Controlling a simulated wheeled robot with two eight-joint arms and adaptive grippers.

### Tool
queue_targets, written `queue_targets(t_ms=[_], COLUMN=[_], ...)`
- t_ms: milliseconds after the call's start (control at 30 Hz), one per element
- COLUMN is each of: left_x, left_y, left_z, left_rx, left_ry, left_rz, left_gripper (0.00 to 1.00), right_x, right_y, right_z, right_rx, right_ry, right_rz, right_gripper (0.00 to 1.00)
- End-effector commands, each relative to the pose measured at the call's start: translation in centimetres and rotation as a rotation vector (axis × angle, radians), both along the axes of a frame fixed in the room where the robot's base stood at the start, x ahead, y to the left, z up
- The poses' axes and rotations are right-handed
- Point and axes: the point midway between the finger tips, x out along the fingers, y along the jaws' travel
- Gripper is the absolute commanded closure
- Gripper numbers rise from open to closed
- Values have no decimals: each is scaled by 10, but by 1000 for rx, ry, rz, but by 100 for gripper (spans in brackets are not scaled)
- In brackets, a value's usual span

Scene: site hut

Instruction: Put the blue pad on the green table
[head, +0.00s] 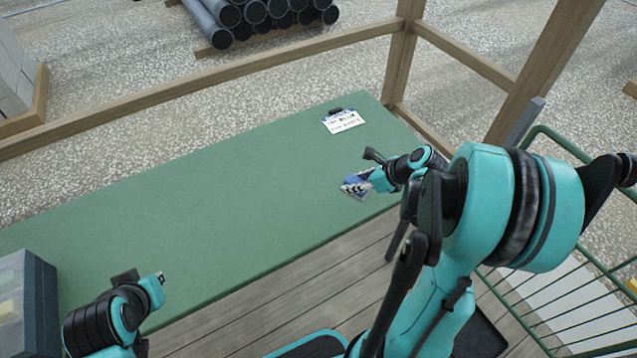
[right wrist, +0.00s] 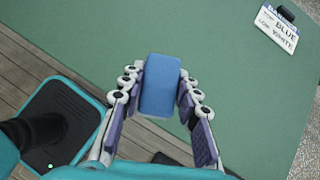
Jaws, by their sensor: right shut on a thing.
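The blue pad (right wrist: 160,85) is a small blue block between the fingers of my right gripper (right wrist: 159,95). In the head view my right gripper (head: 357,186) is over the right end of the green table (head: 200,205), near its front edge, with a bit of blue showing at its fingers. It is shut on the pad. The green tabletop lies below the pad; I cannot tell whether they touch. My left gripper (head: 160,279) is over the table's front left part; nothing shows in it, and its fingers are too small to read.
A clipboard (head: 342,121) with writing lies at the table's far right; its sheet reads "BLUE" and "WHITE" in the right wrist view. A grey case (head: 38,300) stands at the left end. Wooden rails (head: 200,78) run behind the table. The middle of the tabletop is clear.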

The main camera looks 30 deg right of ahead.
Motion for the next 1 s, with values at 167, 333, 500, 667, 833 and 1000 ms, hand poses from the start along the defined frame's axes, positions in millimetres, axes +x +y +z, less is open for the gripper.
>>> queue_targets(t_ms=[167,333,500,667,833,1000], left_x=[0,0,0,0,0,0], left_y=[0,0,0,0,0,0], left_z=[-21,-32,-35,-43,-56,-55], left_rx=[0,0,0,0,0,0], left_ry=[0,0,0,0,0,0], left_rz=[0,0,0,0,0,0], left_gripper=[100,100,100,100,100,100], right_x=[44,77,91,93,93,92], right_y=[10,17,20,20,20,20], right_z=[-31,-50,-57,-72,-97,-97], right_rx=[0,0,0,0,0,0], right_ry=[-1,0,-1,-1,-1,-1], right_rz=[6,4,0,-1,-1,-1], right_gripper=[100,100,100,100,100,100])
